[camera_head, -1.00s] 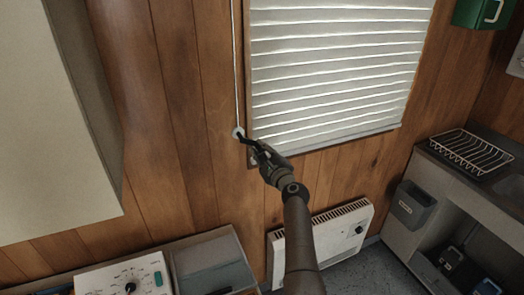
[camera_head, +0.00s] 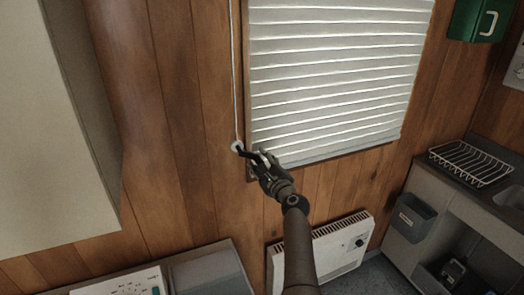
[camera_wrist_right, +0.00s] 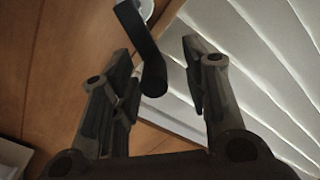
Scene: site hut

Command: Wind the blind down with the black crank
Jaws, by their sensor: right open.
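The black crank (camera_head: 246,153) sticks out from a round white hub (camera_head: 237,146) on the wood wall, left of the window's lower corner. The white slatted blind (camera_head: 330,80) hangs over the window nearly to the bottom of its frame. My right gripper (camera_head: 260,158) is at the crank's free end, with its fingers apart. In the right wrist view the crank's handle (camera_wrist_right: 152,78) lies between the open fingers (camera_wrist_right: 160,52), nearer the left finger. I cannot tell whether it touches that finger. My left gripper is not in view.
A thin white cord (camera_head: 233,70) runs up from the hub. A pale cabinet (camera_head: 55,120) stands at the left. A white heater (camera_head: 340,250) is below the window. A counter with a dish rack (camera_head: 470,163) is at the right.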

